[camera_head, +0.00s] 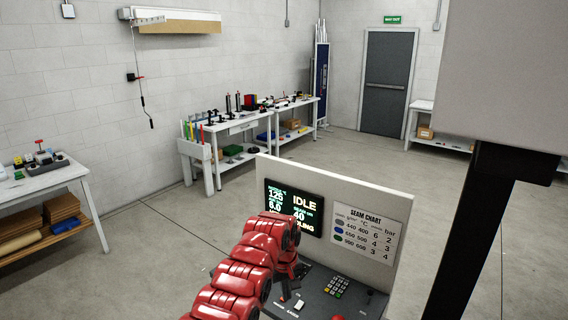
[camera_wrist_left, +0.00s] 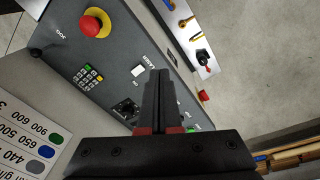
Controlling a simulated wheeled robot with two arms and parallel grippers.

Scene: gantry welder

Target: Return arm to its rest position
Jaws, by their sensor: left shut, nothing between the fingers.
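My left arm is red and reaches in from the bottom of the head view, over the left part of the control panel (camera_head: 318,298). My left gripper (camera_head: 287,290) is mostly hidden behind the arm there. In the left wrist view the left gripper (camera_wrist_left: 160,75) points over the panel (camera_wrist_left: 65,62), with its two dark fingers together and nothing between them. Whether the fingertips touch the panel cannot be told. My right gripper is not in view.
The panel carries a keypad (camera_wrist_left: 87,76) and a red emergency button (camera_wrist_left: 95,22). Workbenches (camera_head: 240,124) line the back wall. Open floor lies behind the panel.

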